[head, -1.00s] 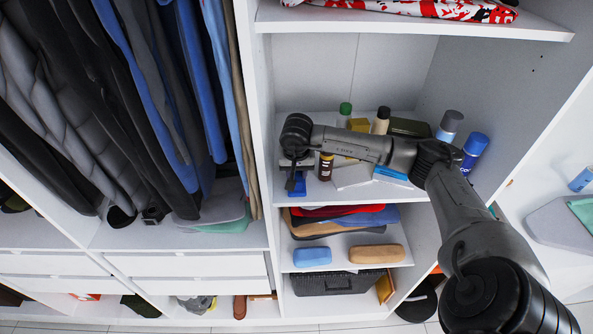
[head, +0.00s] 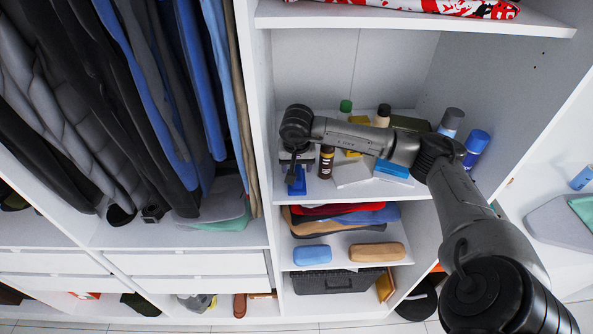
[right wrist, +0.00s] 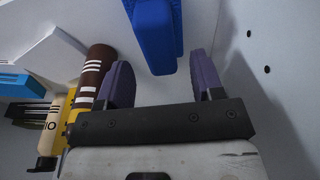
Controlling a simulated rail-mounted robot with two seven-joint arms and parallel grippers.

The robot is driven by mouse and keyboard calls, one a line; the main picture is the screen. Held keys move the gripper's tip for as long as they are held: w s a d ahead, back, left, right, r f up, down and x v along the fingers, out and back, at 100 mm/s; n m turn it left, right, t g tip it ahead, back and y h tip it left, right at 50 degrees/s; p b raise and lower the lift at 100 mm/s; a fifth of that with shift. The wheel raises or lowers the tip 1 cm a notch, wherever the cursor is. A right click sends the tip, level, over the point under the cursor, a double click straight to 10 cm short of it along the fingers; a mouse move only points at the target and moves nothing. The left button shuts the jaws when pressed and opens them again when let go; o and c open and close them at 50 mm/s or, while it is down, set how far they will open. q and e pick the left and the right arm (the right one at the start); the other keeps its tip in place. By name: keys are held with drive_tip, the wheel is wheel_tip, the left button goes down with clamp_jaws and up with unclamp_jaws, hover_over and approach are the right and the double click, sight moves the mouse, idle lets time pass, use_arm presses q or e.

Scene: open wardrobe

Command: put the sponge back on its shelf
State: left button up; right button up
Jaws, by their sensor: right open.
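A blue block, which looks like the sponge (head: 297,184), is at the front left of the middle shelf (head: 345,195), near the left side panel. In the right wrist view the sponge (right wrist: 158,30) shows just beyond the fingertips, roughly between them and not clasped. My right gripper (head: 290,176) reaches in from the right and points down at the sponge, with its fingers partly hidden in the head view. In the right wrist view the right gripper (right wrist: 160,62) has its purple fingers wide apart. My left gripper is in neither view.
A brown bottle (head: 326,162) stands close right of the sponge. A white box (head: 352,174), a blue box (head: 392,169) and several bottles fill the shelf further right. Folded clothes (head: 345,216) and two rounded cases lie below. Hanging clothes are on the left.

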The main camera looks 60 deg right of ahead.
wheel_tip(320, 180, up, 9)
drive_tip(key=a+b, duration=0.1)
drive_tip(key=shift+s+a+r, duration=0.15)
drive_tip(key=shift+s+r, duration=0.05)
drive_tip(key=shift+s, duration=0.2)
idle(0.3)
